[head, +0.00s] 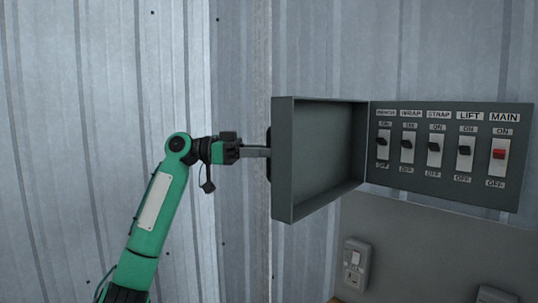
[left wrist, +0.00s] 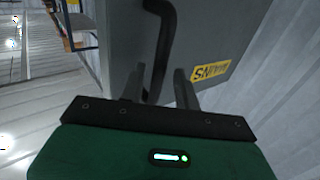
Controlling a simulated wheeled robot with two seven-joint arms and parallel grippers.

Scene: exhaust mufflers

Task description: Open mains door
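The grey mains door (head: 325,150) stands swung wide open on the left side of the breaker panel (head: 450,155), its inner side facing me. The outer face of the door (left wrist: 215,35) shows in the left wrist view with a yellow "MAINS" label (left wrist: 210,72) and a black bar handle (left wrist: 162,45). My left gripper (head: 262,152) is at the door's outer side, by the handle. In the left wrist view my left gripper (left wrist: 162,80) has its fingers apart, with the handle's lower part between them and a gap on the right. My right gripper is not in view.
The panel carries several black switches and a red MAIN switch (head: 499,154). A wall socket (head: 355,265) sits below the panel. Corrugated metal wall (head: 80,100) lies behind; the space left of the door is free apart from my arm.

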